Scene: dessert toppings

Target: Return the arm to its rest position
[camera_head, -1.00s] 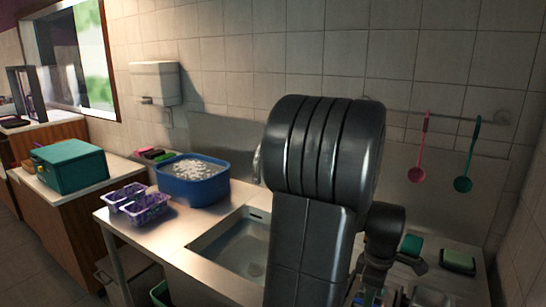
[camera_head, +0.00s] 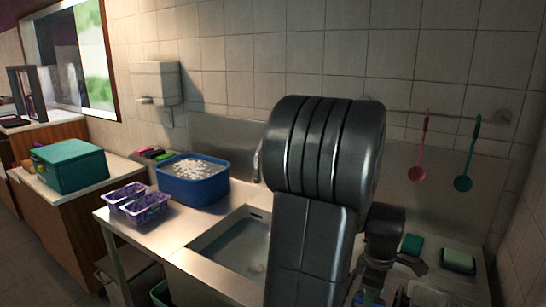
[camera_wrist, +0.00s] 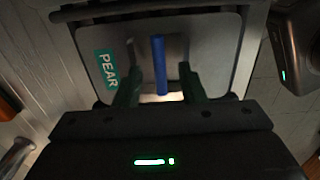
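My arm fills the middle of the head view, with its lower links at the right end of the sink counter. My gripper (camera_wrist: 159,72) shows in the wrist view, its two dark green fingers apart with gaps between them. A narrow blue bar (camera_wrist: 160,62) appears between the fingers, with a visible gap on each side. Beyond it is a grey tray-like surface (camera_wrist: 215,50) with a teal label reading PEAR (camera_wrist: 107,69). In the head view the fingers are hidden or too small to make out.
A steel counter (camera_head: 185,228) holds a sink (camera_head: 237,246), a blue tub (camera_head: 195,186) of pale pieces and purple-filled punnets (camera_head: 139,207). A teal box (camera_head: 72,170) stands left. A pink ladle (camera_head: 424,145) and a green ladle (camera_head: 468,160) hang on the tiled wall.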

